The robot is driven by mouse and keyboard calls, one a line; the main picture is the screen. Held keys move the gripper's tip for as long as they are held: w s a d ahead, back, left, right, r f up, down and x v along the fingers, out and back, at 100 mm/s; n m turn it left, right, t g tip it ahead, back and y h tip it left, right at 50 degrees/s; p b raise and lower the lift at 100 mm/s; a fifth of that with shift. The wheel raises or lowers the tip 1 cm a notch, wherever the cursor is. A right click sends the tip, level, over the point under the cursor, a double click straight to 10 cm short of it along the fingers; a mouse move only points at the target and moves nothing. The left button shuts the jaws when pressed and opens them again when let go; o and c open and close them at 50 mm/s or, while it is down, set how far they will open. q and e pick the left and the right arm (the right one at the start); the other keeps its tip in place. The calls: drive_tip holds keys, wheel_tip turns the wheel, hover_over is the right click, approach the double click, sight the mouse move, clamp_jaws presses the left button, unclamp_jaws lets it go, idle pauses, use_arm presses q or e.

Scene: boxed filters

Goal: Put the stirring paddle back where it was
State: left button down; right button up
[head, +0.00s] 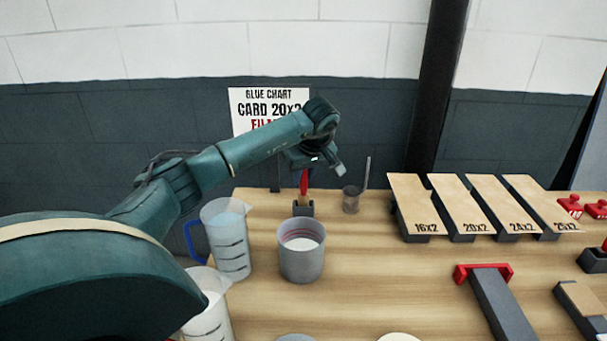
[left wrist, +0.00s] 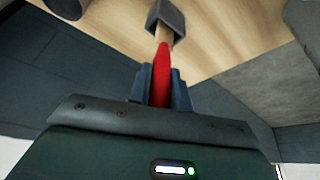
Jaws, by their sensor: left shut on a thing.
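The stirring paddle has a red handle (head: 304,181) and a wooden lower part. My left gripper (head: 307,168) is shut on the red handle, which also shows between the fingers in the left wrist view (left wrist: 162,75). The paddle stands about upright, over a small dark grey holder (head: 303,209) at the back of the table. In the left wrist view its wooden end reaches the mouth of the holder (left wrist: 172,17) and seems to be inside it. How deep it sits is hidden. My right gripper is in neither view.
A grey pot (head: 302,263) stands in front of the holder, and a clear jug (head: 228,240) with a blue handle to the left. Labelled sloped boards (head: 412,205) are farther right. A wall sign (head: 262,108) hangs behind.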

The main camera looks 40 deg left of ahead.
use_arm(q)
drive_tip(key=shift+f, duration=0.15)
drive_tip(key=c, duration=1.3)
unclamp_jaws()
drive_tip(key=v, duration=1.2)
drive_tip(key=shift+b, duration=0.3)
